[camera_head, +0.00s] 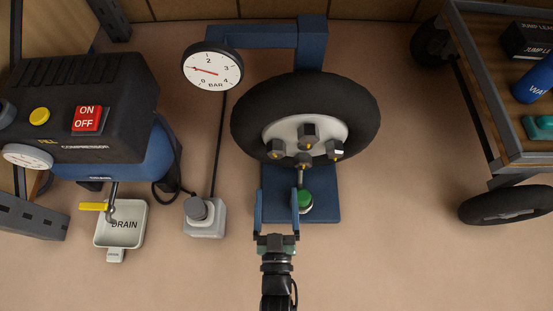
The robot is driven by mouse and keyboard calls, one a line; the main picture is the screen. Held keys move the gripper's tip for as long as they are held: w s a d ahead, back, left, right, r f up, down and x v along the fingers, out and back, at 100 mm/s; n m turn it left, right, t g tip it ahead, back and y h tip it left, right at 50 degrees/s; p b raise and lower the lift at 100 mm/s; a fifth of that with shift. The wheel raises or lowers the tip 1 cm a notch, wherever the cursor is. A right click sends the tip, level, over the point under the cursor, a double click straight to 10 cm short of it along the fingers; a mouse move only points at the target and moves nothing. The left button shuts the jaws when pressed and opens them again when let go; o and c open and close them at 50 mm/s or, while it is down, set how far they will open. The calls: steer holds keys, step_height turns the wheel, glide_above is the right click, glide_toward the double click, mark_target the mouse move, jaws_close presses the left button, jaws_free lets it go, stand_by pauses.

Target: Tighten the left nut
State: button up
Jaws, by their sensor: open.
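The wheel has a black tyre (355,105) and a pale hub (290,127), and it stands on a blue stand (325,210). The hub carries several dark hexagonal nuts with yellowish marks. The left nut (275,149) sits at the hub's left side.
A compressor (85,110) with a red switch (87,119) stands at left, above a drain tray (123,239). A cart (490,100) is at right. Floor between wheel and cart is clear.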

mark_target(276, 157)
steer(key=w+b, duration=0.4)
steer(key=w, duration=0.6)
steer(key=shift+c, duration=0.2)
steer(key=c, duration=1.3)
steer(key=shift+c, duration=0.2)
